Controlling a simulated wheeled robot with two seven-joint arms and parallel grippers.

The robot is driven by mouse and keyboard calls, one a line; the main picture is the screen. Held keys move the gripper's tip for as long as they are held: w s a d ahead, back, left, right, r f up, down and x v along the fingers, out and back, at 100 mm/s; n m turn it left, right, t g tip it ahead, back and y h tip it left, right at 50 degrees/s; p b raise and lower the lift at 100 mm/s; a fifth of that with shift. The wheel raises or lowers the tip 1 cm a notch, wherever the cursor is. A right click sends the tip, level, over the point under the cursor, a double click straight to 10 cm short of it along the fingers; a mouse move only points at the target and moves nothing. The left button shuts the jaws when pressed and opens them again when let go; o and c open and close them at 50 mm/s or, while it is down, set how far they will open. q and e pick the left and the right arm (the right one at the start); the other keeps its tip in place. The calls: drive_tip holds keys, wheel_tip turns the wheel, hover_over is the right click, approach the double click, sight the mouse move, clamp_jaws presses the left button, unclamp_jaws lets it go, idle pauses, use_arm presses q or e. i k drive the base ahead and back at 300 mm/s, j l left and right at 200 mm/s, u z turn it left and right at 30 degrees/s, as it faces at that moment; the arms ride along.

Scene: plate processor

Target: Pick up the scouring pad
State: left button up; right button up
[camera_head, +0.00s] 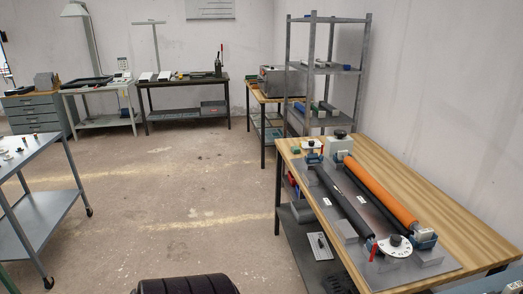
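I cannot make out a scouring pad for certain. A small green item (296,150) lies at the far left corner of the wooden workbench (385,155) on the right; it is too small to identify. Neither of my grippers is in view.
A plate processor with an orange roller (380,194) and black rollers covers much of the right workbench. A grey shelf rack (328,70) stands behind it. A steel cart (38,170) is at left, and benches line the back wall. The floor (180,190) between is clear.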

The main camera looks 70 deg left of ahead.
sight(295, 149)
drive_tip(key=u, duration=1.9)
